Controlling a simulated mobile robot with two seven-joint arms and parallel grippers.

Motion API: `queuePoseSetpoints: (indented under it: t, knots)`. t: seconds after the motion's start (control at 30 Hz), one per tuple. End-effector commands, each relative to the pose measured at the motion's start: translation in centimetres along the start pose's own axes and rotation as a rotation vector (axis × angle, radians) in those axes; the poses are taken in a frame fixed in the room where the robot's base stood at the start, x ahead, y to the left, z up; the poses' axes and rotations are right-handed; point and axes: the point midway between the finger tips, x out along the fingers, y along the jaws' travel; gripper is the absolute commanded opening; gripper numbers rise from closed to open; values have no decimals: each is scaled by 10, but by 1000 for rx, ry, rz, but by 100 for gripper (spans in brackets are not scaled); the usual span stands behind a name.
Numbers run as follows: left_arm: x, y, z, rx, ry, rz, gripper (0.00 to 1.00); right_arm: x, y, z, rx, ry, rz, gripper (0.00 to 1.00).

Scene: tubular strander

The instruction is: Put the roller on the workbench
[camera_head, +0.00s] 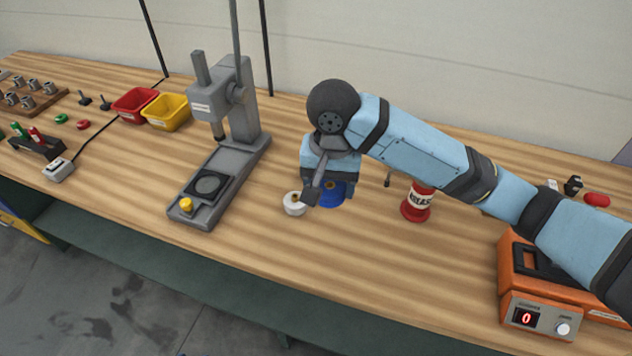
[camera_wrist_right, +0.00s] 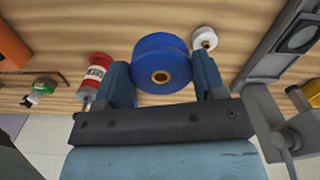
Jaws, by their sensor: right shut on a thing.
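The roller is a blue flanged wheel (camera_head: 331,196) with a brass-coloured centre. My right gripper (camera_head: 320,187) points down over the middle of the workbench (camera_head: 390,275) and is shut on the roller. In the right wrist view the roller (camera_wrist_right: 162,48) sits between the two fingers, with its brass hub facing the camera. The roller is at or just above the wood; I cannot tell whether it touches. The gripper partly hides it in the head view. My left gripper is not in view.
A small white spool (camera_head: 294,204) stands close left of the roller. A grey press (camera_head: 226,140) is further left, with red (camera_head: 135,104) and yellow (camera_head: 168,112) bins behind. A red grease can (camera_head: 417,203) and an orange counter device (camera_head: 545,285) stand right. The front middle is clear.

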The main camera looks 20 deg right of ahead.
Motion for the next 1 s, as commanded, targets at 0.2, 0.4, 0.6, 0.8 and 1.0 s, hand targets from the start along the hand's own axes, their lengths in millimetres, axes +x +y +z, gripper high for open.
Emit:
queuePoseSetpoints:
  t: [0.2,0.4,0.6,0.8,1.0]
  knots:
    - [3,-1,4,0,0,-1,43,45,1,0,2,-3,5,22]
    - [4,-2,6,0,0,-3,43,96,1,1,0,-3,4,22]
    - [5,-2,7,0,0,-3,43,138,1,0,0,-1,2,22]
    - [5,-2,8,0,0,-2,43,154,1,0,0,0,1,22]
    - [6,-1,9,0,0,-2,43,174,1,0,0,-1,3,22]
